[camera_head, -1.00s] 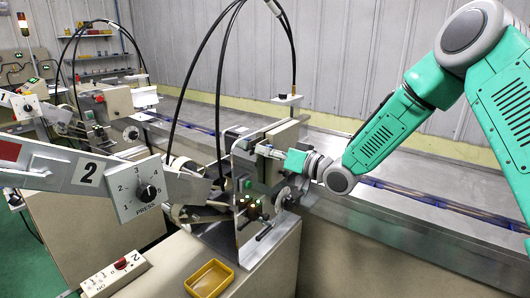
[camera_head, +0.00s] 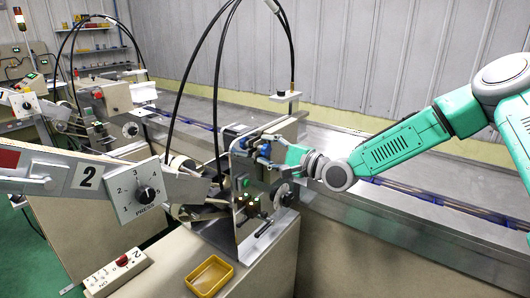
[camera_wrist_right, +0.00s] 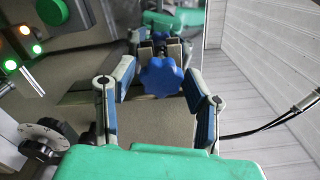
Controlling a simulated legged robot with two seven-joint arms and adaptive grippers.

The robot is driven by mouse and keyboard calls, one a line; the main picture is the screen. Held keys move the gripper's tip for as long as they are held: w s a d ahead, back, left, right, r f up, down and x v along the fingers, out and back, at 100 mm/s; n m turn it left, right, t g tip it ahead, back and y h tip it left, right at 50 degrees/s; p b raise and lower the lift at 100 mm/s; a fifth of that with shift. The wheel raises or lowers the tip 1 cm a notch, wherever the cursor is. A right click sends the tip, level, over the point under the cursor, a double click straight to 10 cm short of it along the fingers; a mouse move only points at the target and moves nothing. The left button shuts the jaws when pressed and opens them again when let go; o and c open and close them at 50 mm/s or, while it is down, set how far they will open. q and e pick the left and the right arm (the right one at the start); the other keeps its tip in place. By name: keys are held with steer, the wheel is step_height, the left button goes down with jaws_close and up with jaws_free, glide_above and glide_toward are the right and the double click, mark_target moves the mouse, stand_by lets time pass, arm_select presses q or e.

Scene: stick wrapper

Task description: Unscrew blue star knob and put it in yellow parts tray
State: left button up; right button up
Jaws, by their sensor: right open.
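The blue star knob (camera_wrist_right: 162,77) shows in the right wrist view, on the machine, between the tips of my right gripper (camera_wrist_right: 159,82). The gripper is open, with a blue-padded finger on each side of the knob and visible gaps between. In the head view my right gripper (camera_head: 262,148) is at the machine's upper front; the knob is hard to tell from the blue pads there. The yellow parts tray (camera_head: 209,275) lies on the bench below, toward the front, and looks empty. My left gripper is not in view.
A switch box (camera_head: 118,273) lies left of the tray. Black cables (camera_head: 218,80) arch above the machine.

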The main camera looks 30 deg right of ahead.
steer(key=m+b, duration=0.2)
steer(key=m, duration=0.1)
steer(key=m+b, duration=0.3)
steer(key=m, duration=0.1)
steer(key=m+b, duration=0.2)
steer(key=m, duration=0.1)
steer(key=shift+s+a+f+m, duration=0.1)
steer(key=shift+a+f+m, duration=0.15)
steer(key=shift+m, duration=0.15)
steer(key=shift+d+m+b, duration=0.1)
steer(key=shift+m+b, duration=0.2)
steer(key=shift+b, duration=0.15)
steer(key=shift+d+r, duration=0.15)
steer(key=shift+r, duration=0.05)
jaws_close()
